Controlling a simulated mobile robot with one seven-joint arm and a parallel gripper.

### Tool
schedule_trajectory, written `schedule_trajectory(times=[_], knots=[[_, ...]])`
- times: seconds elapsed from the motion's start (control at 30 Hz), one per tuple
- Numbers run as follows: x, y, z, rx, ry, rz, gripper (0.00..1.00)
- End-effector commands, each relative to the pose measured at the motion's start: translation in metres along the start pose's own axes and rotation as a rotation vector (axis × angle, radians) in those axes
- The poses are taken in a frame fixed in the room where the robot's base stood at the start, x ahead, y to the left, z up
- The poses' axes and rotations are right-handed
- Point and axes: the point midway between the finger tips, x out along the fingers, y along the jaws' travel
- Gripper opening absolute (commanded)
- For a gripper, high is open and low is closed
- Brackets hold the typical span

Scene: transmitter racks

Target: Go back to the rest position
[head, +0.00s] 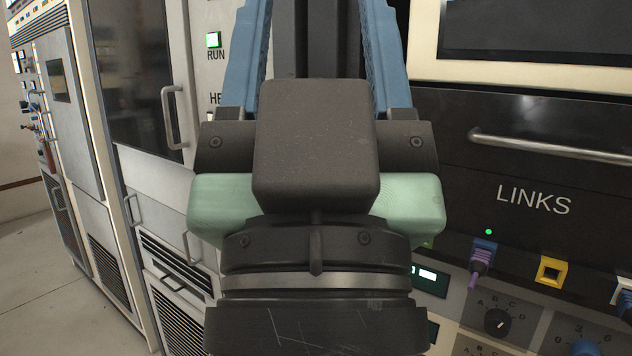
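My gripper (316,30) fills the middle of the head view, seen from behind. Its dark body and pale green band are in front, and its two blue fingers reach up out of the top of the picture. The fingers stand wide apart, with only dark rack structure showing between them. Their tips are cut off, and I see nothing held. The gripper is in front of the racks; I cannot tell how far from them.
At right is a dark panel marked LINKS (533,200) with a bar handle (550,148). Below it are a purple plug (480,268), a yellow socket (551,270) and a knob (497,322).

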Motion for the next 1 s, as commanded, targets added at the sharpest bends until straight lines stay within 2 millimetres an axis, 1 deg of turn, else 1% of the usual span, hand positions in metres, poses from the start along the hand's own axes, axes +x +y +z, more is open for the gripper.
schedule_trajectory(times=[0.03,0.5,0.6,0.7,0.8,1.0], knots=[[0.024,0.000,-0.023,0.001,-0.001,0.000,0.59],[0.130,0.000,-0.122,0.002,-0.001,-0.001,0.59],[0.149,0.000,-0.140,0.002,-0.002,-0.001,0.59],[0.164,0.000,-0.154,0.002,-0.002,-0.001,0.59],[0.172,0.000,-0.162,0.002,-0.002,-0.001,0.59],[0.176,0.000,-0.165,0.002,-0.002,-0.001,0.59]])
